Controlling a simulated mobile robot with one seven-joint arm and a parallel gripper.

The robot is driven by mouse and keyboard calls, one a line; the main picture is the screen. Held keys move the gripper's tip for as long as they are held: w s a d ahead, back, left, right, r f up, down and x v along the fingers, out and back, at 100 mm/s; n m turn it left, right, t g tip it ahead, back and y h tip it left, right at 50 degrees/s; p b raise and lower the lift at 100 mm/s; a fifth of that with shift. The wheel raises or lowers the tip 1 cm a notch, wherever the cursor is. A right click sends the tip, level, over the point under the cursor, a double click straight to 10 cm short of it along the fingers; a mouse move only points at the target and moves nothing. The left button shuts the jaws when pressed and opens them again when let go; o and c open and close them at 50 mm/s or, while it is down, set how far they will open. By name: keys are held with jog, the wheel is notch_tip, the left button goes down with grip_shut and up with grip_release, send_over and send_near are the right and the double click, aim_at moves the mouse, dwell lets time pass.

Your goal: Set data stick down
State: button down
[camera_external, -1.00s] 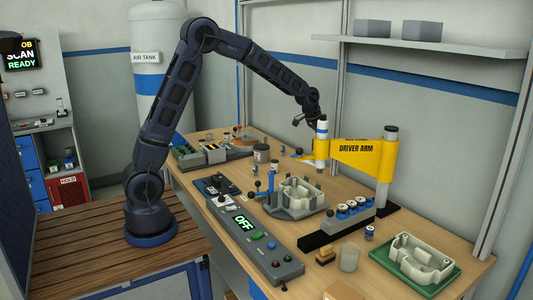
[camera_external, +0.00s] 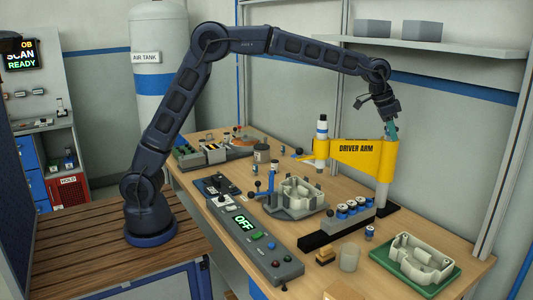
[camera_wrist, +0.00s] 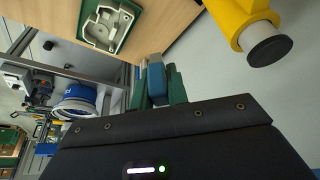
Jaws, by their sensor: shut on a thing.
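My gripper (camera_external: 391,130) is raised at the right, close to the top of the yellow driver arm's right post, well above the table. In the wrist view my gripper (camera_wrist: 156,88) has green fingers shut on a blue piece, which I take to be the data stick (camera_wrist: 156,78). In the external view the stick cannot be told apart from the fingertips.
The yellow driver arm (camera_external: 357,152) stands close by. Below are a pale housing on a green tray (camera_external: 425,285), a rack of blue-and-white cylinders (camera_external: 338,229) and the OFF control panel (camera_external: 253,242). A grey shelf (camera_external: 430,42) hangs above. Bare wood shows at the front right.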

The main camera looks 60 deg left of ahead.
jog(key=s+d+f+m+g+h, duration=0.1)
jog(key=s+d+f+m, duration=0.1)
jog(key=s+d+m, duration=0.3)
jog(key=s+d+f+m+g, duration=0.1)
jog(key=s+d+f, duration=0.25)
jog(key=d, duration=0.25)
jog(key=m+g, duration=0.4)
jog(key=m, duration=0.8)
send_over(368, 288)
jog(key=w+a, duration=0.1)
notch_tip(368, 288, down, 9)
jog(key=shift+m+g+y, duration=0.3)
notch_tip(368, 288, down, 20)
jog(key=shift+f, duration=0.15)
jog(key=shift+f, duration=0.1)
jog(key=c, duration=1.4)
grip_release()
